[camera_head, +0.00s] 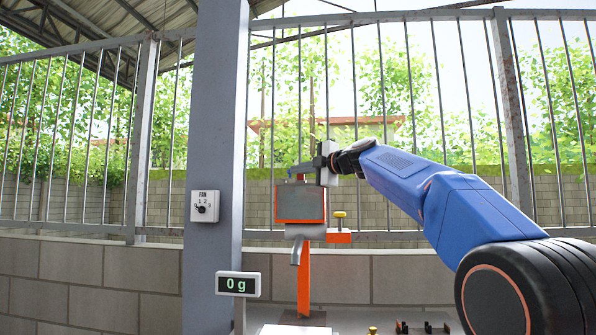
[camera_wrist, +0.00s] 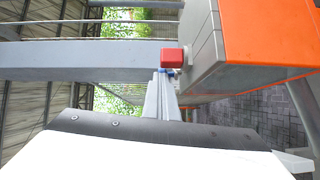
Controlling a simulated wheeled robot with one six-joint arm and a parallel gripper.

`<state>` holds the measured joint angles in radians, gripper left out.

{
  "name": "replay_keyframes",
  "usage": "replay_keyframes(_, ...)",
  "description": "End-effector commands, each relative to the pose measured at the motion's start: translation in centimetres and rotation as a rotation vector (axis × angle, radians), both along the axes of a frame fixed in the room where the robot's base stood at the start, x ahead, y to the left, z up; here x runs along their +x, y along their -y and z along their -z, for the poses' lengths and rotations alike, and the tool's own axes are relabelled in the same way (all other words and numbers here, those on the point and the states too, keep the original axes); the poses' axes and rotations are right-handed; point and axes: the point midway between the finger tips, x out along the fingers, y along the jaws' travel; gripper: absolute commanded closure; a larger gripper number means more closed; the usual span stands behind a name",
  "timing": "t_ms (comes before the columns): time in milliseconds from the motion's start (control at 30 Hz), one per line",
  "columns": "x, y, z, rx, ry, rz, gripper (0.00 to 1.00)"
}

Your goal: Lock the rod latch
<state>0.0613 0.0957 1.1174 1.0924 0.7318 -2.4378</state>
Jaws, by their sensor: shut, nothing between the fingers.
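No rod latch can be clearly made out in either view. A grey machine box with orange trim (camera_head: 300,202) stands at the middle of the head view, and it fills the upper right of the wrist view (camera_wrist: 270,40). My gripper (camera_head: 293,170) is just above the top of this box, its fingers pointing left. In the wrist view, my gripper (camera_wrist: 165,74) is shut and empty, its fingertips close to a red knob (camera_wrist: 173,57) on the box's side. I cannot tell whether they touch it.
A yellow-topped knob (camera_head: 340,214) sits on an orange block (camera_head: 339,237) right of the box. A grey spout (camera_head: 297,248) hangs below. A scale display (camera_head: 238,284) reads 0 g. A barred fence stands behind.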

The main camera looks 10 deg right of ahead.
Motion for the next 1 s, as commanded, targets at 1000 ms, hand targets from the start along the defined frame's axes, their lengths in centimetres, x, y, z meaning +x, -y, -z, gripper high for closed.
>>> replay_keyframes(1000, 0.06, -0.31, 0.06, -0.001, -0.002, -0.061, 1.0)
